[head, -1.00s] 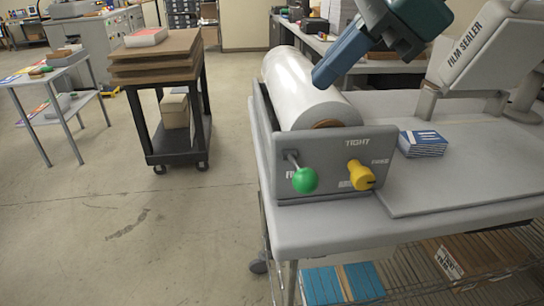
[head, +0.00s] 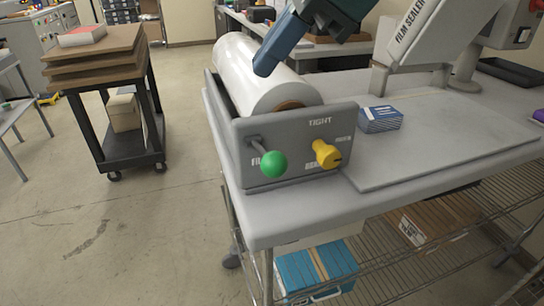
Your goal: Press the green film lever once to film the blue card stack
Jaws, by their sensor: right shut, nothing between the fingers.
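The green film lever (head: 273,163) is a round green knob on a short metal rod, on the grey front panel (head: 240,142) of the film roll holder. A yellow knob (head: 327,154) sits to its right, under the word TIGHT. The white film roll (head: 254,72) lies behind the panel. The blue card stack (head: 380,119) lies on the grey bench, right of the panel. My right gripper (head: 264,68) is shut and empty, above the film roll and apart from the lever. My left gripper is not in view.
The film sealer (head: 425,38) stands at the back right of the bench. A blue box (head: 315,270) and cardboard cartons (head: 440,218) lie on the wire shelf below. A dark cart (head: 110,120) with brown boards stands at left. The floor between is clear.

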